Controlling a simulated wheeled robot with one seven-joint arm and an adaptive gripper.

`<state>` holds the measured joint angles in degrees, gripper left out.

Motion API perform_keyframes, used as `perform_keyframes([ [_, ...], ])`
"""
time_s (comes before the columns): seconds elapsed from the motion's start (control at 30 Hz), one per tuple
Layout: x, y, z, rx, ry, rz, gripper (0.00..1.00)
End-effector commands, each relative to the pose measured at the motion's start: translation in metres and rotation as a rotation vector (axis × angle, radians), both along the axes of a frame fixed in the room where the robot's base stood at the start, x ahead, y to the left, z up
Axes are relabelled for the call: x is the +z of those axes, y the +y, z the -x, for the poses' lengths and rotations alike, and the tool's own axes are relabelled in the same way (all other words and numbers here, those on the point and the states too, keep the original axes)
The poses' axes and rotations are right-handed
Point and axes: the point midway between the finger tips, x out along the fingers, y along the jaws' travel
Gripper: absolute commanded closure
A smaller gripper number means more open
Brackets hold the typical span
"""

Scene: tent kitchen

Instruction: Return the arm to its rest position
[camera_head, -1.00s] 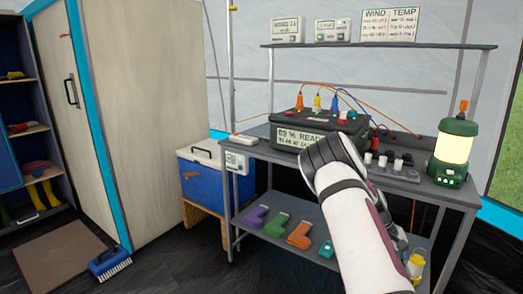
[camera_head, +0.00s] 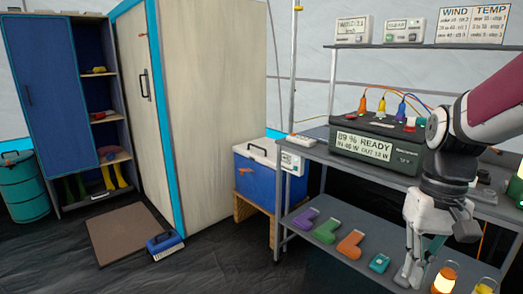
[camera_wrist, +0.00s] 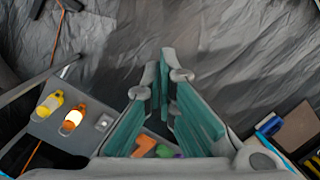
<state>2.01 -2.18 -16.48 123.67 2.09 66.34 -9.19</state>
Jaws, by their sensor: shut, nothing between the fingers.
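My gripper (camera_head: 408,268) hangs from my arm at the right of the head view, pointing down in front of the grey metal shelf unit. It is shut and empty. In the wrist view my gripper (camera_wrist: 160,72) shows its teal-padded fingers with their tips together, over the dark floor sheet. The lower shelf (camera_wrist: 62,125) lies behind the fingers in that view and bears two small lanterns.
The shelf unit's upper level holds a black power box (camera_head: 375,148) with coloured plugs. The lower level holds purple, green and orange L-shaped pieces (camera_head: 349,243) and lanterns (camera_head: 446,277). A blue cooler (camera_head: 256,180) stands left of it. Open floor (camera_head: 220,265) lies at front left.

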Motion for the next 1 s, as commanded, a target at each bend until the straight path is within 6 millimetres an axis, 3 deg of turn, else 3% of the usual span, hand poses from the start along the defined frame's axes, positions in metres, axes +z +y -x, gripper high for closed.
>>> perform_keyframes([
  [0.23, 0.033, 0.051, 0.073, 0.065, -0.06, -0.012, 1.0],
  [0.5, 0.037, 0.08, 0.144, 0.114, -0.103, 0.025, 1.0],
  [0.83, 0.025, 0.091, 0.196, 0.137, -0.136, 0.083, 1.0],
  [1.0, 0.052, 0.09, 0.189, 0.138, -0.154, 0.082, 1.0],
])
